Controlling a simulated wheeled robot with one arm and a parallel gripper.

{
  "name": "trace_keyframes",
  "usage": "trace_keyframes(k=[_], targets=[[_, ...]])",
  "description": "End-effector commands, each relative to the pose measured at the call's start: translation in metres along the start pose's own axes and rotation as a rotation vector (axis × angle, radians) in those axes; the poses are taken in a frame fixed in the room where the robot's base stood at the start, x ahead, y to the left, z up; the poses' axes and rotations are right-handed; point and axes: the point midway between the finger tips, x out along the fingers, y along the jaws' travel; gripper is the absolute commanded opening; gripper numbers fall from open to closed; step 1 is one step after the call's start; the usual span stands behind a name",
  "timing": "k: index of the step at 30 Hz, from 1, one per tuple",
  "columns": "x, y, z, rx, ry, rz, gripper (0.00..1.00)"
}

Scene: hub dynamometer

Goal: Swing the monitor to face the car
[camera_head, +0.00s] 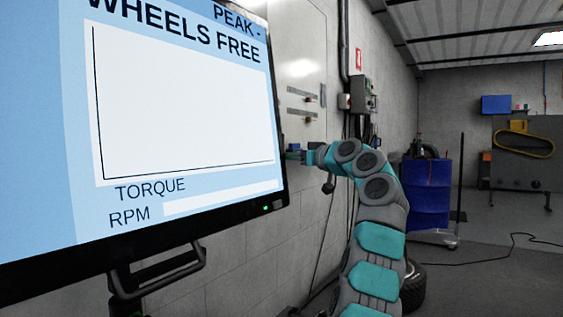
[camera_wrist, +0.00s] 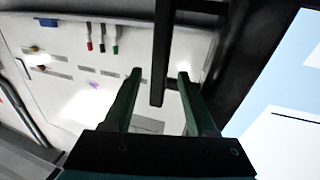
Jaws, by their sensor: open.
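The monitor (camera_head: 180,110) fills the left of the head view, its lit screen reading "WHEELS FREE", with torque and RPM labels. A black handle (camera_head: 165,276) sticks out below its lower edge. My gripper (camera_head: 296,153) is at the monitor's right edge, partly hidden behind it. In the wrist view my gripper (camera_wrist: 159,76) is open, with one finger on each side of a black bar (camera_wrist: 161,50). The bar looks like a handle joined to the monitor's dark frame (camera_wrist: 262,70). I cannot tell whether either finger touches it. No car shows.
A whiteboard (camera_head: 300,60) with markers (camera_wrist: 101,38) is on the wall behind my gripper. A grey electrical box (camera_head: 362,95) hangs on the wall. A blue drum (camera_head: 427,192) and a tyre (camera_head: 413,288) stand to the right. The floor (camera_head: 500,275) at right is mostly clear, with a cable across it.

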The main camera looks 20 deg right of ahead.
Motion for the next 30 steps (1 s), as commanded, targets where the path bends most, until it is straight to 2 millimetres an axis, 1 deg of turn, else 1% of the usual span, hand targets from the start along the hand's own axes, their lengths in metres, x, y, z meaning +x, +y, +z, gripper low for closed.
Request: trace_keyframes(k=[1,3,6,9,30], targets=[[-0.008,0.000,0.003,-0.001,0.002,0.001,0.57],[-0.017,-0.001,0.002,-0.002,0.000,-0.002,0.57],[-0.026,0.000,0.001,-0.001,0.000,0.000,0.57],[-0.031,0.000,0.000,-0.001,0.000,0.000,0.57],[-0.031,0.000,0.000,0.000,-0.001,0.000,0.57]])
